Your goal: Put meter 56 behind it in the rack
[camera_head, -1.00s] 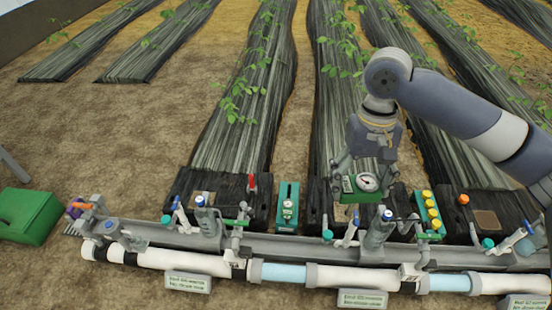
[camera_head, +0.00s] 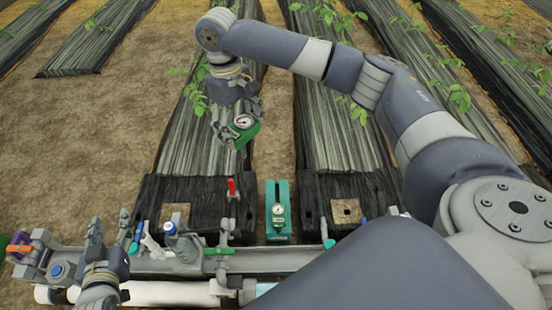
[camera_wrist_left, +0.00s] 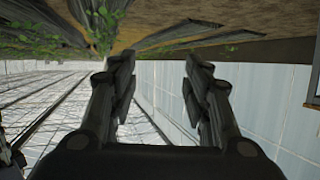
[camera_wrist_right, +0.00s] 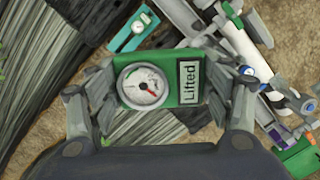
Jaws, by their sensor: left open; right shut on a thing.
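My right gripper (camera_head: 232,118) is shut on a green meter (camera_head: 243,131) with a round white dial, held in the air above the left black bed strip. In the right wrist view the meter (camera_wrist_right: 183,82) sits between the fingers, dial and red needle facing the camera, with a "Lifted" label. No number 56 is readable.
A grey rail (camera_head: 250,262) with valves and a white pipe (camera_head: 170,293) runs along the front. A red-handled valve (camera_head: 232,187) stands left of the teal holder. An orange-and-purple valve (camera_head: 20,248) is at far left. My right arm hides the rail's right part.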

